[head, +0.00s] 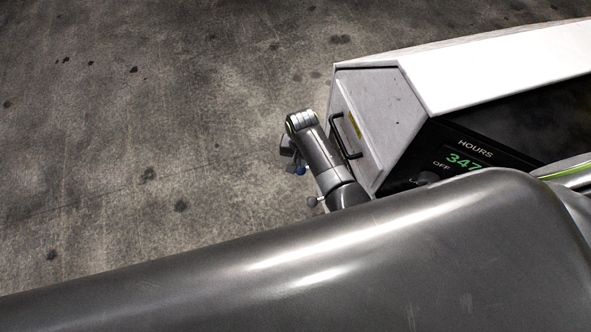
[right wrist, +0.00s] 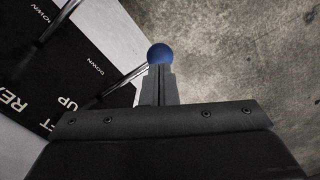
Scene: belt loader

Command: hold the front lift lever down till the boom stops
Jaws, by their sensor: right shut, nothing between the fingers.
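A lever with a blue ball knob (right wrist: 160,54) and a thin metal rod shows in the right wrist view. The knob also shows small in the head view (head: 299,170). My right gripper (right wrist: 160,72) is shut and empty, its fingertips right at the knob. I cannot tell whether they touch it. In the head view my right gripper (head: 288,147) is mostly hidden behind my wrist. The black lever panel (right wrist: 100,40) carries "UP" and "DOWN" marks and a partly hidden label, so I cannot confirm which lever is the front one. The boom and my left gripper are out of view.
A second lever rod (right wrist: 62,22) stands left of the blue-knobbed one. In the head view a grey knob (head: 311,202) sits beside my wrist. The white machine housing (head: 375,110) has a black handle (head: 343,136) and an hours display (head: 463,160). Bare concrete floor lies left.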

